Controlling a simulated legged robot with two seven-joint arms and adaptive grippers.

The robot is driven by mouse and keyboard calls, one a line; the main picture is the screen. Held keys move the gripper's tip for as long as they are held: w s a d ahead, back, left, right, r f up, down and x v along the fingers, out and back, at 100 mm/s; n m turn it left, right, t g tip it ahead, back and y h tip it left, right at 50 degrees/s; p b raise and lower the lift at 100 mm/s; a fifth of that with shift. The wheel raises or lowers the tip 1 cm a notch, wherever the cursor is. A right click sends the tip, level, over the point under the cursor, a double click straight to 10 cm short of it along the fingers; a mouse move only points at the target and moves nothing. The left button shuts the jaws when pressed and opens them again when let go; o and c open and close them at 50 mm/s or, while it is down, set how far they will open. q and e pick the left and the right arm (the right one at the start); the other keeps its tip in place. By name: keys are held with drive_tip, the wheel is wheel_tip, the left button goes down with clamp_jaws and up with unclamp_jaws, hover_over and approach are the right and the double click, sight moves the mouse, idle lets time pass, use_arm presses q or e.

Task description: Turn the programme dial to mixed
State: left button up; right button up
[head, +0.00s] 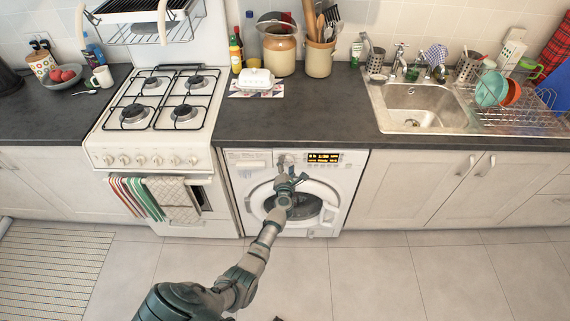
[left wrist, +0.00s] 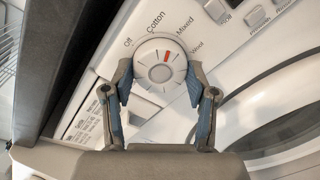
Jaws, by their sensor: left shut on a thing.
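The washer (head: 330,190) stands under the counter. In the left wrist view its programme dial (left wrist: 160,70) is a round pale grey knob with a red mark. Around it are the labels Off, Cotton, Mixed and Wool. The red mark points up and a little right, roughly toward Mixed. My left gripper (left wrist: 159,78) has a blue-padded finger on each side of the dial and is shut on it. In the head view my left gripper (head: 285,164) is at the washer's top panel and hides the dial. My right gripper is not in view.
The round washer door (head: 325,190) is below the panel, partly behind my left arm. The dark counter edge (head: 310,142) overhangs the panel. A gas stove (head: 150,120) with towels stands left of the washer; cupboards (head: 430,185) are on the right.

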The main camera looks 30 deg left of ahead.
use_arm(q)
drive_tip(key=shift+d+m+p, duration=0.15)
drive_tip(key=shift+m+p, duration=0.65)
drive_tip(key=shift+m, duration=0.7)
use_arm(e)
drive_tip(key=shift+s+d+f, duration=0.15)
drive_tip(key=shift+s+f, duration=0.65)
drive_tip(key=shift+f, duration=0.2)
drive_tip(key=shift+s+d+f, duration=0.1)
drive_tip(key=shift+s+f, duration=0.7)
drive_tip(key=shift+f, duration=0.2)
use_arm(q)
drive_tip(key=o, duration=1.2)
drive_tip(key=shift+w+f, duration=0.15)
drive_tip(key=shift+c, duration=0.2)
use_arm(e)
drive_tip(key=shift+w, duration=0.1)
use_arm(q)
drive_tip(key=shift+s+d, duration=0.15)
drive_tip(key=shift+s, duration=0.1)
drive_tip(key=v, duration=1.1)
drive_tip(key=shift+d, duration=0.25)
